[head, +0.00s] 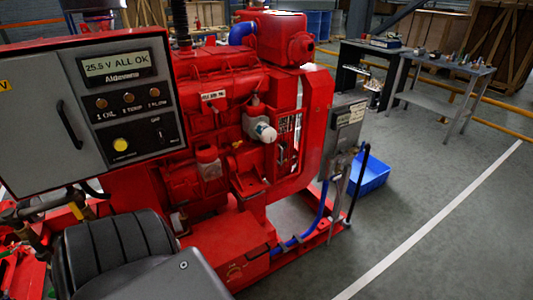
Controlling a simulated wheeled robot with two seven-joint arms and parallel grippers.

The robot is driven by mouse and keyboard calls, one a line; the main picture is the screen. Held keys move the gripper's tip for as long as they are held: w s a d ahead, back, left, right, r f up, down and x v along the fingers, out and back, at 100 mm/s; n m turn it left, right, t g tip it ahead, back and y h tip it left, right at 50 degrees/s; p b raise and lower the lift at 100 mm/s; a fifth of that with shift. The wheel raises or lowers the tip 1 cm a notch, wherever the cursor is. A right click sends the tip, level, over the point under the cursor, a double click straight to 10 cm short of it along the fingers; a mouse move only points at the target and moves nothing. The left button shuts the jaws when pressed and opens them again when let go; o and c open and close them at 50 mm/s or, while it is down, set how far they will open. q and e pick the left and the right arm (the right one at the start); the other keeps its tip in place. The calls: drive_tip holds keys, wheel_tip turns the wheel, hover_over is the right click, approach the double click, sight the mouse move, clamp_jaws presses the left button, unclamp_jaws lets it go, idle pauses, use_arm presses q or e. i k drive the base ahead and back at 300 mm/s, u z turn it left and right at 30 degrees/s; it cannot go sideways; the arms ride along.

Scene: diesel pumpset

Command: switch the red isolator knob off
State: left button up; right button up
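I cannot make out a red isolator knob clearly in the head view. The red diesel pumpset (215,95) fills the left and middle. Its grey control panel (85,110) at the left has a lit display reading "25.5 V ALL OK", several small indicators, a yellow round button (121,144) and a black switch (161,134). A low red box (235,262) at the pumpset's foot carries a faint marking too small to read. Neither of my grippers can be made out.
A grey box (346,125) stands on a post at the pumpset's right end, with a blue crate (370,175) behind it. A blue hose (318,215) runs low beside the post. A grey workbench (440,65) stands at the back right. The floor at the right is clear.

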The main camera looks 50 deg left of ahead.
sight(235, 274)
drive_tip(key=z, duration=0.05)
drive_tip(key=i, duration=1.4)
drive_tip(key=u, duration=2.35)
